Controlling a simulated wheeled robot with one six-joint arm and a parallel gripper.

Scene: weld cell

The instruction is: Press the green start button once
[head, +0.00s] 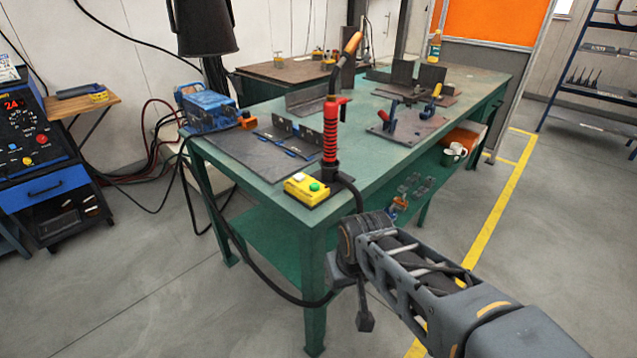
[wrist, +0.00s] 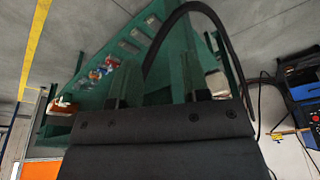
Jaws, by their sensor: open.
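The green start button (head: 314,187) is a small round button on a yellow control box (head: 302,190). The box sits at the near corner of the green workbench (head: 385,160), and a pale button sits beside the green one. The end of my arm is to the right of and nearer than that corner in the head view, apart from the box; its fingers are not clear there. In the wrist view my gripper (wrist: 152,76) shows two separated fingers with nothing between them. The green button cannot be made out in the wrist view.
A red and black torch (head: 330,130) stands right behind the box, its black cable hanging past the bench's front edge. Fixture plates and clamps (head: 405,125) lie farther back. A blue machine (head: 205,108) stands at the bench's left. Floor in front is clear.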

